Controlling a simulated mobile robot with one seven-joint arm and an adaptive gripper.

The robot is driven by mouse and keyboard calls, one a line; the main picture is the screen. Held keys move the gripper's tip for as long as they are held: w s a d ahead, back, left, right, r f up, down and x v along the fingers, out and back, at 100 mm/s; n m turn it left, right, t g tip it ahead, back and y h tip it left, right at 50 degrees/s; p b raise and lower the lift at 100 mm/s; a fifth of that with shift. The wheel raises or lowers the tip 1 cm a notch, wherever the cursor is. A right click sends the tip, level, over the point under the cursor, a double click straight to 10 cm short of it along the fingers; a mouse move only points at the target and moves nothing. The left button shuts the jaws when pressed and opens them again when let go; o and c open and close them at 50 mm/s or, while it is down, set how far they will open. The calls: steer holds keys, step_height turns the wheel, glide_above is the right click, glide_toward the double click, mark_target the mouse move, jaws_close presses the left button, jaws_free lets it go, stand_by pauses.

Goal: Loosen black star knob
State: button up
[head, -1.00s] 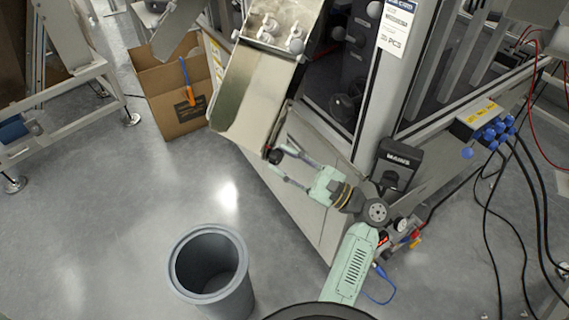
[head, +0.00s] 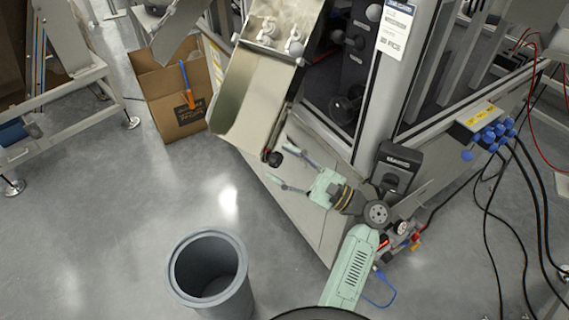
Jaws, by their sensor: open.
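The black star knob (head: 274,158) sits at the lower right corner of the tilted metal chute (head: 247,103). It is small and dark in the head view. My gripper (head: 279,168) is open, with its two fingers spread wide and pointing left. The upper fingertip is close to the knob's right side; the lower fingertip is below the knob. I cannot tell whether either finger touches the knob. Nothing is held between the fingers.
A grey bin (head: 211,275) stands on the floor in front. A cardboard box (head: 178,100) is left of the chute. The machine frame (head: 377,85) rises behind my arm. Blue plugs (head: 495,134) and hanging cables are on the right.

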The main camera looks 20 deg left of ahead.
steer(key=v, duration=1.2)
steer(key=a+r+m+t+p, duration=0.1)
steer(key=a+m+p, duration=0.1)
steer(key=a, duration=0.1)
steer(key=a+r+m+t+p, duration=0.1)
steer(key=a+m+p, duration=0.1)
steer(key=a, duration=0.2)
steer(key=a+r+m+t+p, duration=0.1)
steer(key=a+m+p, duration=0.1)
steer(key=a+p, duration=0.1)
steer(key=shift+w+a+r, duration=0.3)
steer(key=shift+a, duration=0.25)
steer(key=shift+c, duration=0.2)
